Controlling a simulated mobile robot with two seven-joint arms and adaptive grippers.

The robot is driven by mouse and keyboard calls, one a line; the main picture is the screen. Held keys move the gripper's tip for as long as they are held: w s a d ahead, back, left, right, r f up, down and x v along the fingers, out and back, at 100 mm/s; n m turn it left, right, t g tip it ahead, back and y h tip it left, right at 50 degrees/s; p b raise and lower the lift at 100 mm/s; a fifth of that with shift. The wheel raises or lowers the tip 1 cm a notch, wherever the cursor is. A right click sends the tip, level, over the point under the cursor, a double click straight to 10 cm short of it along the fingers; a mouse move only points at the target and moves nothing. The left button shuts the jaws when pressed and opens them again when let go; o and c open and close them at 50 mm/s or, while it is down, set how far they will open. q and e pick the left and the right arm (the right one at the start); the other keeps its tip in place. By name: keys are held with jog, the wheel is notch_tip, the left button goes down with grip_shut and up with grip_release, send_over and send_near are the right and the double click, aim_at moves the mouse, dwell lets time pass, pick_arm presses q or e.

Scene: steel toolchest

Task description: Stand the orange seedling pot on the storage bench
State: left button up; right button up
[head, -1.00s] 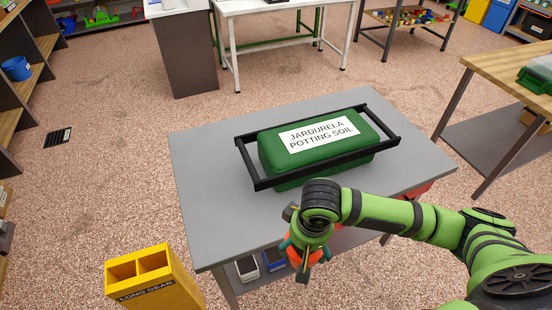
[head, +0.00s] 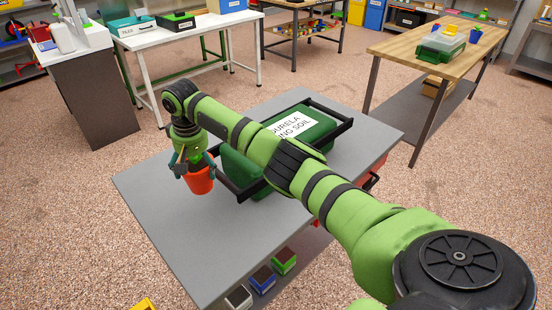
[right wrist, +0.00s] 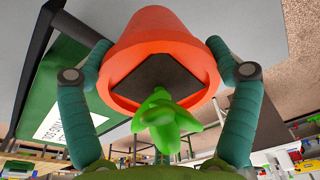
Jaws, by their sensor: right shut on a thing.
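The orange seedling pot (head: 199,181) is held in my right gripper (head: 196,166), over the left part of the grey-topped bench (head: 157,187). The pot looks roughly upright, rim up; I cannot tell whether its base touches the top. In the right wrist view the orange pot (right wrist: 165,40) fills the middle, with dark soil and a green seedling (right wrist: 165,118) in it. The fingers of my right gripper (right wrist: 158,68) press on both sides of the pot. My left gripper is not in view.
A green potting-soil bag (head: 252,178) in a black frame (head: 333,138) lies on the bench right beside the pot, partly behind my arm. The bench's front left area is clear. A wooden table (head: 425,50) stands back right.

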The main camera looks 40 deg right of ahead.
jog(key=shift+w+a+r+b, duration=0.15)
jog(key=shift+w+r+b, duration=0.25)
jog(key=shift+w, duration=0.35)
jog(key=shift+r, duration=0.2)
pick_arm(q)
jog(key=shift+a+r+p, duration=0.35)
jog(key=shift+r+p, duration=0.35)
jog(key=shift+p, duration=0.35)
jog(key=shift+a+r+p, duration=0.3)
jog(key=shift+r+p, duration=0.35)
jog(key=shift+p, duration=0.4)
pick_arm(e)
jog(key=shift+s+a+f, duration=1.3)
jog(key=shift+s+f, duration=0.15)
jog(key=shift+f, duration=0.4)
jog(key=shift+s+a+f, duration=1.25)
jog(key=shift+s+f, duration=0.15)
jog(key=shift+f, duration=0.45)
jog(key=shift+s+a+f, duration=1.3)
jog(key=shift+s+f, duration=0.15)
jog(key=shift+f, duration=0.4)
jog(key=shift+f, duration=0.1)
jog(key=o, duration=1.2)
jog(key=shift+c, duration=0.2)
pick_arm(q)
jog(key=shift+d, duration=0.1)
